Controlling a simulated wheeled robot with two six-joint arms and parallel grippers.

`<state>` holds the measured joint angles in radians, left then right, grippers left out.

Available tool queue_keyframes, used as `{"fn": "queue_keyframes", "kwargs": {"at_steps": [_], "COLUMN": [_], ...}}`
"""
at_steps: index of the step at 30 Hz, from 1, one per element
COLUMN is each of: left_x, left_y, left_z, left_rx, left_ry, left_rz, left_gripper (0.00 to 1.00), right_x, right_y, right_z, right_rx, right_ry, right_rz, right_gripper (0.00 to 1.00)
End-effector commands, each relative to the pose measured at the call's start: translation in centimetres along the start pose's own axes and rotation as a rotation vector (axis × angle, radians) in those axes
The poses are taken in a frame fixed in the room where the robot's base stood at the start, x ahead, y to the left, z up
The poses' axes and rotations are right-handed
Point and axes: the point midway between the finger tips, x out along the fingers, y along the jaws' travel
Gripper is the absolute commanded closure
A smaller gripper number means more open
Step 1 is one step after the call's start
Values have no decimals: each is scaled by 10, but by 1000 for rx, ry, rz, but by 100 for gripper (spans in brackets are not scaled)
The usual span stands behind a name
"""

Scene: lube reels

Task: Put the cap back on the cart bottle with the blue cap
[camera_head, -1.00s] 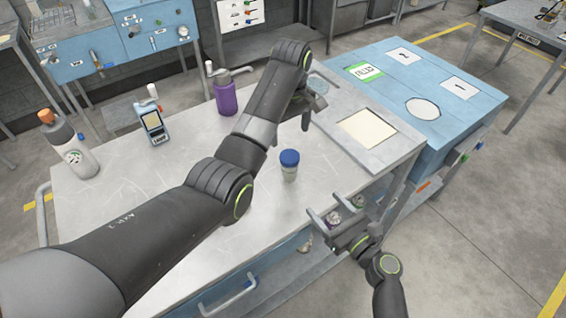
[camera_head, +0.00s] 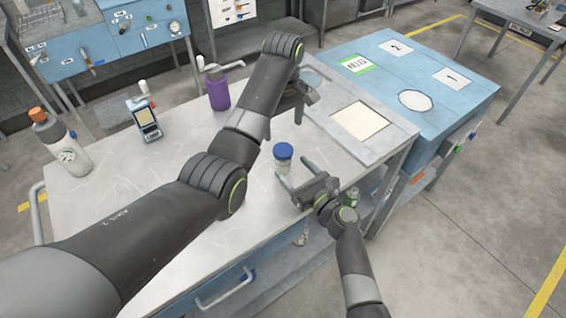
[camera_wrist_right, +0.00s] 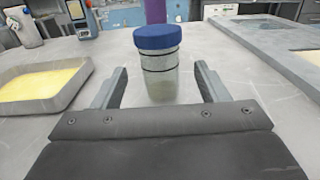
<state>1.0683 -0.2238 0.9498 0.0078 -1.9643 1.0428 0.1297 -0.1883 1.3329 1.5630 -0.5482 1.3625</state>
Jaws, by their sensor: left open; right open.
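A small clear bottle (camera_head: 283,167) with a blue cap (camera_head: 283,151) stands upright on the cart top, with the cap sitting on its top. In the right wrist view the bottle (camera_wrist_right: 160,82) and its blue cap (camera_wrist_right: 158,37) are straight ahead. My right gripper (camera_head: 293,171) is open and low, facing the bottle. Its fingers lie to either side of the bottle with visible gaps; it is empty. My left gripper (camera_head: 299,112) is open above the cart, beyond the bottle, partly hidden by its own arm.
A purple bottle (camera_head: 218,92), a labelled device (camera_head: 146,118) and a grey bottle with an orange cap (camera_head: 66,150) stand farther back on the cart. A shallow tray with yellow contents (camera_wrist_right: 42,84) lies left in the wrist view. A blue workbench (camera_head: 440,75) adjoins at right.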

Motion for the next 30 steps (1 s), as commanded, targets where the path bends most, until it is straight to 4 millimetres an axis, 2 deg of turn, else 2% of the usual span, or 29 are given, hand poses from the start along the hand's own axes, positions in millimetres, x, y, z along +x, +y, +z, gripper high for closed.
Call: {"fn": "queue_keyframes", "kwargs": {"at_steps": [4,10,15,25,30], "left_x": [0,0,0,0,0], "left_y": [0,0,0,0,0], "left_z": [0,0,0,0,0], "left_rx": [0,0,0,0,0], "left_ry": [0,0,0,0,0], "left_rz": [0,0,0,0,0], "left_gripper": [24,24,24,24,24], "right_x": [26,48,56,57,57], "right_y": [0,0,0,0,0], "right_z": [1,0,0,0,0], "right_rx": [0,0,0,0,0], "right_ry": [-1,-1,-1,0,0], "right_rz": [2,1,1,0,0], "right_gripper": [33,33,33,33,53]}}
